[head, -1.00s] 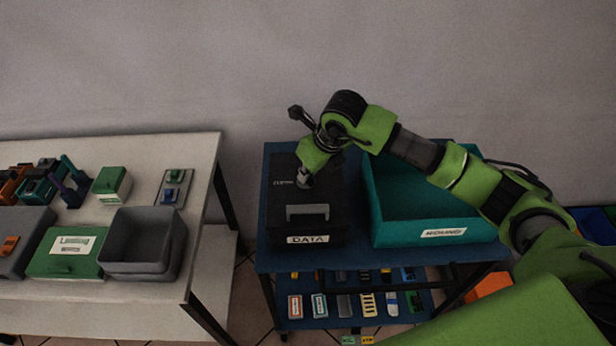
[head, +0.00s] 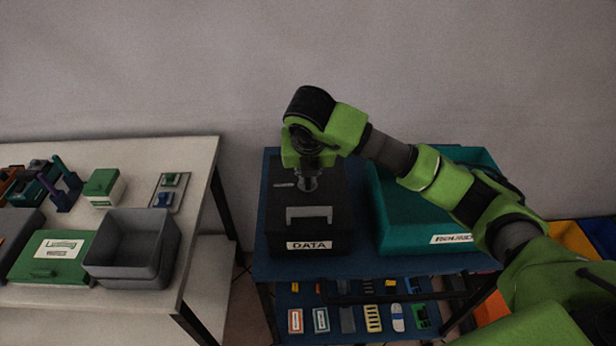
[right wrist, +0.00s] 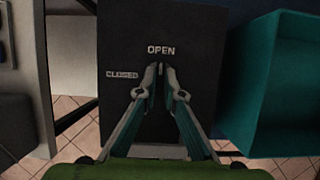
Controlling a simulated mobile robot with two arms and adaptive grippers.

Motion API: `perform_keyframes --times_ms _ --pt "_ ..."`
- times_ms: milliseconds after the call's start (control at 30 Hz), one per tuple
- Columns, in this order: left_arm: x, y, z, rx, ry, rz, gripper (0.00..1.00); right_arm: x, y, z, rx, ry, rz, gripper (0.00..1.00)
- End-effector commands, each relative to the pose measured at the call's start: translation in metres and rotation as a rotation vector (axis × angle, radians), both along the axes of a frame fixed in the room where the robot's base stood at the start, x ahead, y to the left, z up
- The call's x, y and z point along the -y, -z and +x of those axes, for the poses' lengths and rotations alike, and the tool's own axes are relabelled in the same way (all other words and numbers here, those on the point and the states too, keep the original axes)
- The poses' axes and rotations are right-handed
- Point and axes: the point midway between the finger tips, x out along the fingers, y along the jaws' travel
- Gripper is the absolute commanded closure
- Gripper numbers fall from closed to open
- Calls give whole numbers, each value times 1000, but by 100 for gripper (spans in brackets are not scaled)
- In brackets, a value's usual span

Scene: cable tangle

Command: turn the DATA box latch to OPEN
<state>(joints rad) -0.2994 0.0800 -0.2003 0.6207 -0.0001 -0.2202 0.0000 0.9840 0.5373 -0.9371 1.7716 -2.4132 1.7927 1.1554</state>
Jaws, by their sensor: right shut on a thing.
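The DATA box (head: 338,190) is a black box with a handle on its lid and a white DATA label on its front. It stands on the blue cart, and its lid fills the middle of the right wrist view (right wrist: 122,40). The lid carries the words OPEN and CLOSED. My right gripper (head: 308,184) points down onto the lid behind the handle. In the right wrist view its fingertips (right wrist: 161,70) are close together just below OPEN and right of CLOSED, shut on the latch. The fingers hide the latch, so its angle cannot be read. My left gripper is not in view.
A teal bin (head: 400,225) stands right beside the box on the blue cart (head: 268,262), below my right arm. The cart's lower shelf holds several small parts. A pale table (head: 205,165) at the left carries a grey bin (head: 130,270) and a green box (head: 50,258).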

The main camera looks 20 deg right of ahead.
Motion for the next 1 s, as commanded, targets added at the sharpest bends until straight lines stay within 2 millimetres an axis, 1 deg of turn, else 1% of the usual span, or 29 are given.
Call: perform_keyframes --times_ms 467,500,567,867,1000 --pt "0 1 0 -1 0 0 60 0 0 0 0 18 0 100" --pt "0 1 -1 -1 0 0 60 0 0 0 0 18 1 89" --pt "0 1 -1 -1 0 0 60 0 0 0 0 17 1 75" --pt "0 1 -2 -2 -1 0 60 0 0 0 0 15 0 75" --pt "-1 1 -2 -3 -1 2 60 -1 -7 -2 2 13 2 75"
